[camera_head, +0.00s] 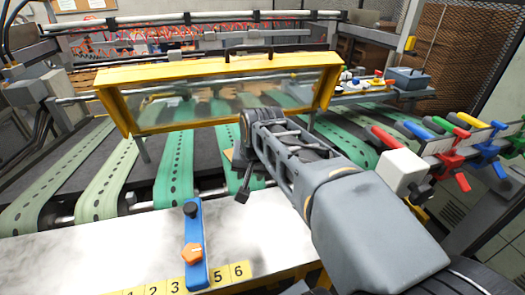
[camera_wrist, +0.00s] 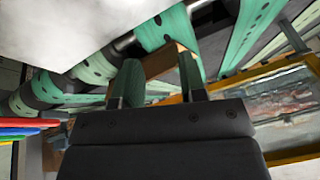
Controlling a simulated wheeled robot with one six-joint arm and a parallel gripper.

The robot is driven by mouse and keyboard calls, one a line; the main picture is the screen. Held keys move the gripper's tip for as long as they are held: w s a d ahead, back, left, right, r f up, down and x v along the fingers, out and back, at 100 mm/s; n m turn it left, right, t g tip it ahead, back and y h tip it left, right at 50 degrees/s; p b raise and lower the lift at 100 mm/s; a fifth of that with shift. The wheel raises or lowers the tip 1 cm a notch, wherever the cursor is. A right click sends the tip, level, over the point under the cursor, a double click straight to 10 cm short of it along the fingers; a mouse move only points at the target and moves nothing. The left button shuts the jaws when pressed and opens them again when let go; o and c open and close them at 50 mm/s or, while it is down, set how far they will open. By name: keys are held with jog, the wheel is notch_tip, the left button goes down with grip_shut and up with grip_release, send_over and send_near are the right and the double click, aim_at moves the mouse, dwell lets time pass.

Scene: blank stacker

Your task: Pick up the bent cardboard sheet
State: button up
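The bent cardboard sheet is a small brown piece (camera_wrist: 165,60) just beyond my fingertips in the wrist view, with a folded edge. In the head view only a brown corner (camera_head: 229,154) shows beside my gripper, over the green belts; my arm hides the rest. My gripper (camera_wrist: 158,84) has its two fingers spread apart, with a gap between them. The sheet lies across the far end of that gap. I cannot tell whether a finger touches it.
Green perforated belts (camera_head: 174,160) run under the gripper. A yellow-framed clear guard (camera_head: 215,68) stands behind it. A pale table (camera_head: 90,250) with a blue lever (camera_head: 195,245) is in front. Coloured handles (camera_head: 470,150) and a white box (camera_head: 402,170) are at right.

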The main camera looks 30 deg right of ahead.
jog(key=w+d+r+m+b, duration=0.1)
jog(key=w+d+m, duration=0.5)
jog(key=d, duration=0.3)
jog(key=w+d+m+b, duration=0.1)
jog(key=w+d+m, duration=0.45)
jog(key=d, duration=0.35)
jog(key=shift+m+g, duration=0.4)
jog(key=shift+m, duration=0.05)
jog(key=shift+d+p+x, duration=0.2)
jog(key=shift+p+x, duration=0.3)
jog(key=shift+x, duration=1.75)
jog(key=shift+d+p+x, duration=0.2)
jog(key=shift+p+x, duration=0.25)
jog(key=shift+x, duration=1.8)
jog(key=shift+d+p+x, duration=0.2)
jog(key=shift+p+x, duration=0.3)
jog(key=shift+x, duration=1.8)
jog(key=shift+c, duration=0.2)
grip_shut()
jog(key=shift+r, duration=0.1)
